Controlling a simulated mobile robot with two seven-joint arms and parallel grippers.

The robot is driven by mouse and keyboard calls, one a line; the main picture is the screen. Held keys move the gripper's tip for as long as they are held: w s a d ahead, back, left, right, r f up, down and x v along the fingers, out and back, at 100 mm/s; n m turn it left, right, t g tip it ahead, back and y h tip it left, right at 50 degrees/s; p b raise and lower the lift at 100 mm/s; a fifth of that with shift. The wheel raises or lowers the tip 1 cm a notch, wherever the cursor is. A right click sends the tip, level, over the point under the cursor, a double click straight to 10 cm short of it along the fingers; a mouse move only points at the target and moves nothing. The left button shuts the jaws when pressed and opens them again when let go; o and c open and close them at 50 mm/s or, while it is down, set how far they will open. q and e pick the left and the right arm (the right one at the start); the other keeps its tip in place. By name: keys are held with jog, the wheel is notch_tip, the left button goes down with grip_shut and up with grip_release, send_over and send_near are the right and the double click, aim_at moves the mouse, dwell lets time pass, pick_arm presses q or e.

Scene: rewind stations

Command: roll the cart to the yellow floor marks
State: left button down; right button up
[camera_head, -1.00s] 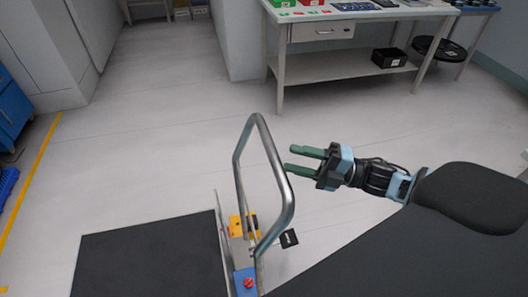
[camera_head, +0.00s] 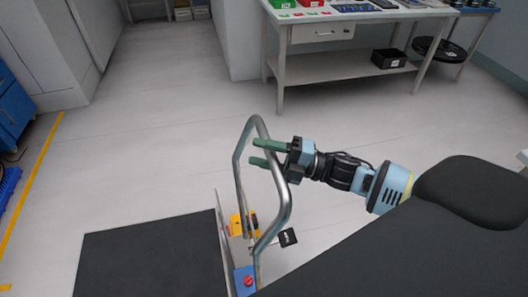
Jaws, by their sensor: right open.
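The cart has a dark flat deck (camera_head: 150,258) at the lower left and an upright metal push handle (camera_head: 284,195) at its right end. A yellow box, a blue block with a red button and a small black tag show at the handle's base. My right gripper (camera_head: 258,153) is open, its green fingers pointing left at the upper part of the handle, overlapping it in the picture. I cannot tell whether they touch the bar. A yellow floor line (camera_head: 30,192) runs along the left. My left gripper is not in view.
A workbench (camera_head: 340,67) with a drawer, a lower shelf and a black bin (camera_head: 389,58) stands at the back right. A blue cabinet (camera_head: 14,105) stands at the left edge. The grey floor (camera_head: 150,140) between them is clear.

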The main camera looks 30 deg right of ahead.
grip_shut()
dwell(0.3)
